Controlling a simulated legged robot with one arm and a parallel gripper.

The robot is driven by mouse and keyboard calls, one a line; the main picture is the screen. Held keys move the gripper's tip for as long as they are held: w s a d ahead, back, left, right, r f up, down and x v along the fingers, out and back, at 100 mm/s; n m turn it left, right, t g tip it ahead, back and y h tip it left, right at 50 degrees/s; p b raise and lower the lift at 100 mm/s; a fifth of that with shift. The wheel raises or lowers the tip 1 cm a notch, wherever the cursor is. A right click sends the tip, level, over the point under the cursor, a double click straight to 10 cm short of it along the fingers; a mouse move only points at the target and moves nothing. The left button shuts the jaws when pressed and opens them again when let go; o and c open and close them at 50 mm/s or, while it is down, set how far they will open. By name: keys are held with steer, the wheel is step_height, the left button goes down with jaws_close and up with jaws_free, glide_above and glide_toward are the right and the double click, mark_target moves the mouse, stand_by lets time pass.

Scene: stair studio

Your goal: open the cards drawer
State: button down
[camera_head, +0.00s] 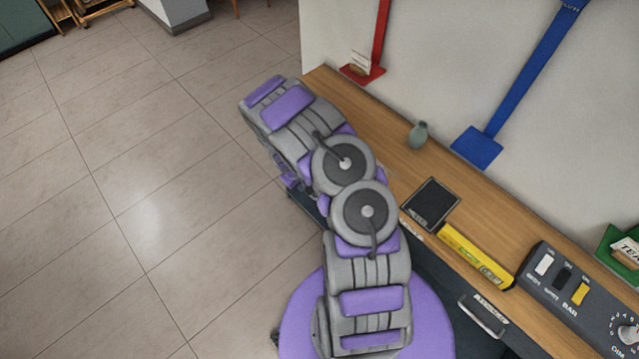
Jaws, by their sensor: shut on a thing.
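My arm stretches from the purple disc at the bottom up towards the top left, along the front of a wooden-topped desk (395,165). My gripper (289,180) shows only as a small purple part below my forearm, low by the dark desk front (440,268). It is shut, and my arm hides the fingertips and what lies between them. A drawer with a metal handle (481,318) and a small label is in the desk front at the lower right; the label is too small to read. My arm covers the front further left, so I cannot tell how a drawer there stands.
On the desk stand a green vase (418,135), a dark flat tray (431,204), a yellow box (475,256) and a switch panel (575,285). A red holder (362,73) and a blue one (477,147) are against the wall. The tiled floor at left is clear.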

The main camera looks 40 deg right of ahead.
steer(key=a+p, duration=0.1)
steer(key=a, duration=1)
steer(key=shift+s+p, duration=0.3)
steer(key=shift+r, duration=0.1)
steer(key=c, duration=1.2)
jaws_free()
steer(key=shift+o, duration=0.2)
steer(key=shift+s, duration=0.1)
steer(key=a+r+p, duration=0.3)
steer(key=r, duration=1.4)
steer(key=shift+a, duration=0.2)
